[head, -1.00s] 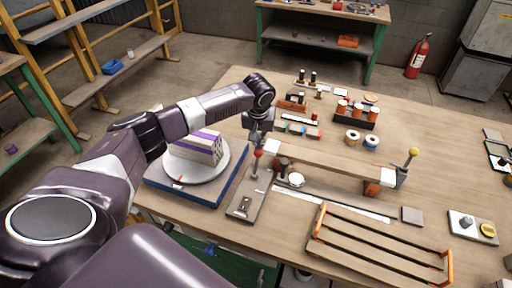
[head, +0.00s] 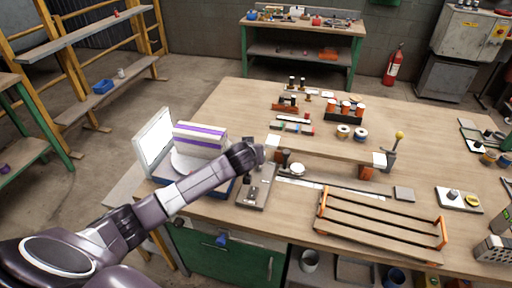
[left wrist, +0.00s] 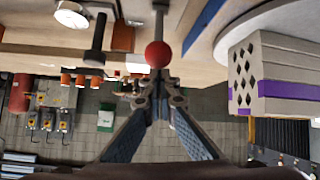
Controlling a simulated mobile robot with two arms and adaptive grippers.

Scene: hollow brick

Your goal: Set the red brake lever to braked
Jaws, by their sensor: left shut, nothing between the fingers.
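The red ball knob (left wrist: 158,54) of the brake lever shows in the left wrist view, on a grey rod just beyond my left gripper (left wrist: 160,92). My left gripper is shut and empty, its fingertips close to the knob; I cannot tell whether they touch. In the head view, my left wrist hides the knob and most of the lever. The lever's grey base plate (head: 257,194) lies at the table's near edge. The lever's exact tilt cannot be told. My right gripper is not in view.
A hollow brick (head: 199,140) with purple stripes sits on a round turntable left of the base plate, with a pale upright panel (head: 154,142) behind. A yellow-knobbed lever (head: 392,150) stands to the right. A slatted wooden rack (head: 380,222) lies in front.

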